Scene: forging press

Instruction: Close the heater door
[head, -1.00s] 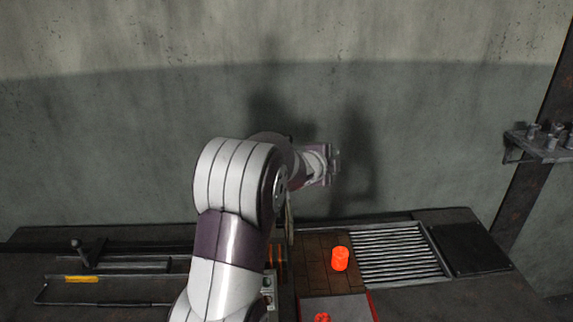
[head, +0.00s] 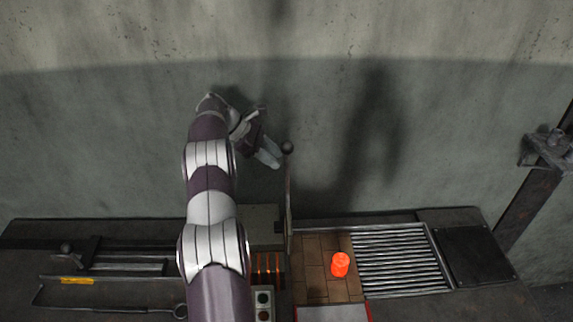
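The heater (head: 268,266) stands on the bench, with glowing orange bars showing inside its open front. Its door (head: 289,205) is a thin upright panel seen almost edge-on along the heater's right side, with a dark ball knob (head: 287,147) at the top. My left gripper (head: 273,160) is high behind the bench, just left of the knob. Its pale fingers lie close together and look shut, with nothing seen between them. A small gap shows between fingertips and knob; contact in depth cannot be told. My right gripper is out of view.
A glowing orange billet (head: 340,264) stands on brown bricks right of the heater. A slatted grate (head: 402,260) and a dark plate (head: 473,253) lie further right. A control box (head: 263,300) with buttons is in front. Tongs-like tools lie left.

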